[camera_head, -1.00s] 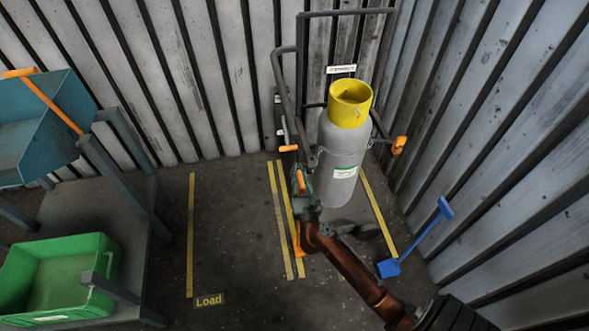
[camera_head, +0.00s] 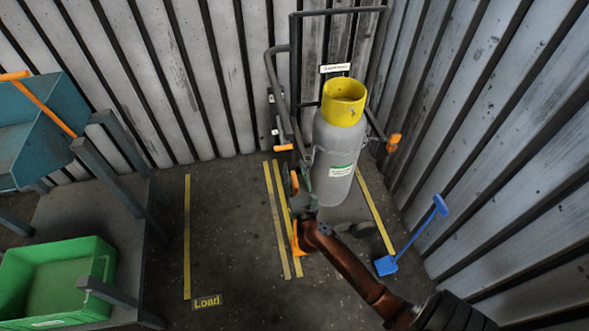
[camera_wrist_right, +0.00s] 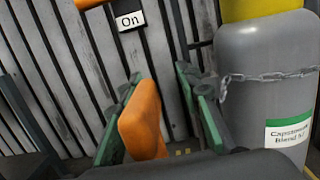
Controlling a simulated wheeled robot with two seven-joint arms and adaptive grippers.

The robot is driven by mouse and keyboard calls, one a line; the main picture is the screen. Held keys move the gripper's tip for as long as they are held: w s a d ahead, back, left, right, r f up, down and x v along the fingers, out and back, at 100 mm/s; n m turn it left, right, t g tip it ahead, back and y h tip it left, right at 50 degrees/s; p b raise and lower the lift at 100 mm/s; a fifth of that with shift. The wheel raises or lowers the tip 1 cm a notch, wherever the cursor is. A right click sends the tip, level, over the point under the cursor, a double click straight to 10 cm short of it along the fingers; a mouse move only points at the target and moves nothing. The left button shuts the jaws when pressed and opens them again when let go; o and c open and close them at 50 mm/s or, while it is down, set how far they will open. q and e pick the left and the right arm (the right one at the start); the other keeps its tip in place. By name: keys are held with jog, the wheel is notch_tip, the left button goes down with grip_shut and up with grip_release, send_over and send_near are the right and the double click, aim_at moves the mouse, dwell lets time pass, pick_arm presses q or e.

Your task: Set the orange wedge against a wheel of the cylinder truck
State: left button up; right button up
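My right gripper (camera_head: 300,180) reaches in from the lower right, left of the grey cylinder (camera_head: 336,160) with its yellow collar. In the right wrist view an orange piece, apparently the wedge (camera_wrist_right: 142,122), stands between my green-padded fingers. It is close to the left finger, with a gap to the right one, so the gripper looks open around it. In the head view orange also shows at the fingers. The cylinder stands upright on the truck (camera_head: 270,75), a dark tube frame. The truck's wheels are mostly hidden by the cylinder and my arm. My left gripper is out of view.
A blue long-handled scoop (camera_head: 387,265) leans at the right wall. Yellow floor lines (camera_head: 187,235) mark the bay. A green crate (camera_head: 105,262) sits on a bench at left, with a blue bin (camera_head: 30,150) behind. Bare floor lies between bench and truck.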

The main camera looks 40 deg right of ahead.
jog(key=v, duration=1.2)
